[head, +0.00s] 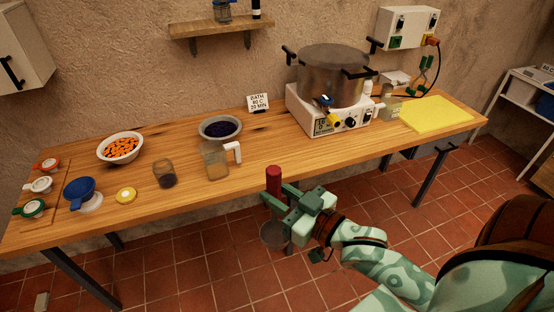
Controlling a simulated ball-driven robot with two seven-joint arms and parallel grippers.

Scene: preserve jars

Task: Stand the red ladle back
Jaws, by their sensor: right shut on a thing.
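The red ladle is held upright, its red handle (273,181) on top and its grey round bowl (273,235) hanging below. My right gripper (279,198) is shut on the ladle's handle, with the handle's top standing above the fingers. The gripper and ladle are in front of the table's front edge, with the bowl seen against the floor. Part of the ladle's shaft is hidden by the gripper. I cannot make out a stand for the ladle. My left gripper is not in view.
On the wooden table (300,150) stand a clear jug (216,161), a dark glass jar (164,174), a bowl of orange pieces (121,148), a dark-filled bowl (219,128), a blue funnel (82,192) and a steel pot (333,76). Bare tabletop lies right of the jug.

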